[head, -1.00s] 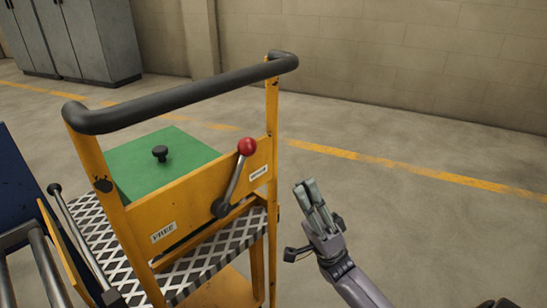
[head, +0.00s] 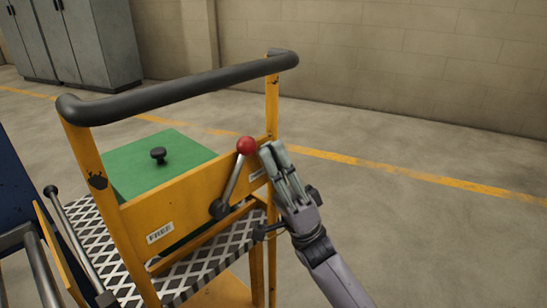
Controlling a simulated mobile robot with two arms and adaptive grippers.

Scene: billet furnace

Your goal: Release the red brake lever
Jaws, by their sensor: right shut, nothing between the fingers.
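The brake lever has a red ball knob (head: 247,146) on a grey metal rod (head: 233,178). It pivots at a dark hub on the yellow panel (head: 190,195) of a cart and tilts up to the right. A label reading FREE (head: 160,233) is on the panel's left. A second label at the right is mostly hidden behind my gripper. My right gripper (head: 271,150) is shut and empty, its fingertips just right of the red knob. I cannot tell whether they touch. My left gripper is not in view.
The cart has a black push handle (head: 180,88) above the panel, yellow posts, and a chequered deck (head: 205,262). A green plate with a black knob (head: 159,155) lies behind the panel. Rollers (head: 45,272) stand at the left. Grey cabinets (head: 80,40) are at the back. Floor at right is clear.

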